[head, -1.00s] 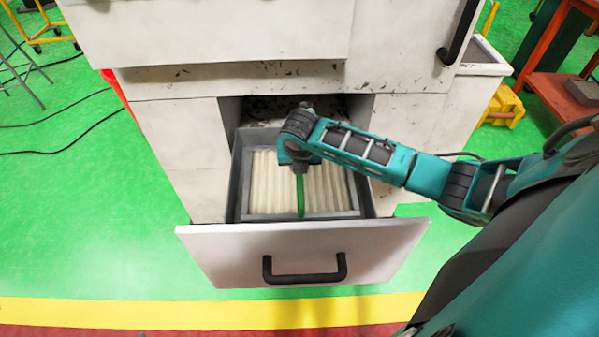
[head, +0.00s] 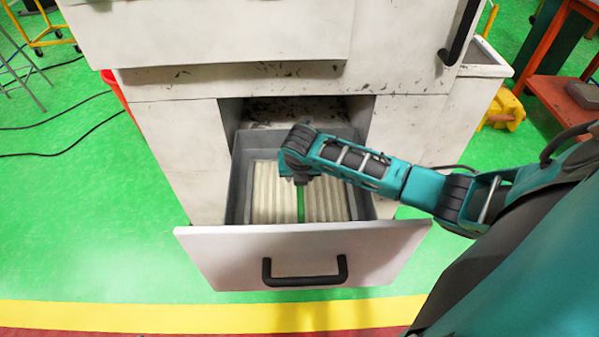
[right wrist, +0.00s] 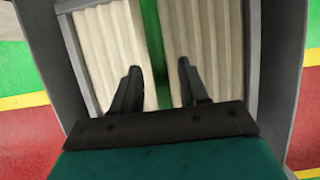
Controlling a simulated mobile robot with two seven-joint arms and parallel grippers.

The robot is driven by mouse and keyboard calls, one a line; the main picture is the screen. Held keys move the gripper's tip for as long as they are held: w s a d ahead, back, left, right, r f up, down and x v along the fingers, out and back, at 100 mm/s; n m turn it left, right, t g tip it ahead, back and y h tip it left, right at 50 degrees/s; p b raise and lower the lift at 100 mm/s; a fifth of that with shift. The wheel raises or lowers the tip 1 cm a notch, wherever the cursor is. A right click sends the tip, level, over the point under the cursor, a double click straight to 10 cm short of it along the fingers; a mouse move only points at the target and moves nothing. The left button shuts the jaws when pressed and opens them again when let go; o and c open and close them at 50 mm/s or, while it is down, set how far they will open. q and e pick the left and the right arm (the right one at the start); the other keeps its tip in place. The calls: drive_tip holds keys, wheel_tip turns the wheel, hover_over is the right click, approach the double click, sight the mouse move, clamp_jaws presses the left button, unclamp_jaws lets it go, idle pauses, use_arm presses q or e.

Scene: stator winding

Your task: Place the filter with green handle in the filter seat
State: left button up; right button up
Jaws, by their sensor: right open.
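The filter (head: 268,195) has cream pleats and a green strip handle (head: 301,205) across its middle. It lies inside the open drawer (head: 239,185), near the front panel. I cannot tell from above how fully it is seated. My right gripper (head: 300,183) points down over the filter at the handle. In the right wrist view, my right gripper (right wrist: 158,75) is open, with one finger on each side of the line of the green handle (right wrist: 152,40). The filter's pleats (right wrist: 108,45) show on both sides of it. My left gripper is out of view.
The drawer's front panel with a black handle (head: 305,275) sticks out from the white cabinet (head: 180,150). The cabinet body overhangs the drawer's back. A red table (head: 560,95) and a yellow object (head: 503,110) stand at right. The green floor at left is mostly clear.

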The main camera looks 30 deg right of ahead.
drive_tip(key=p+v, duration=0.2)
drive_tip(key=v, duration=1)
drive_tip(key=shift+a, duration=0.1)
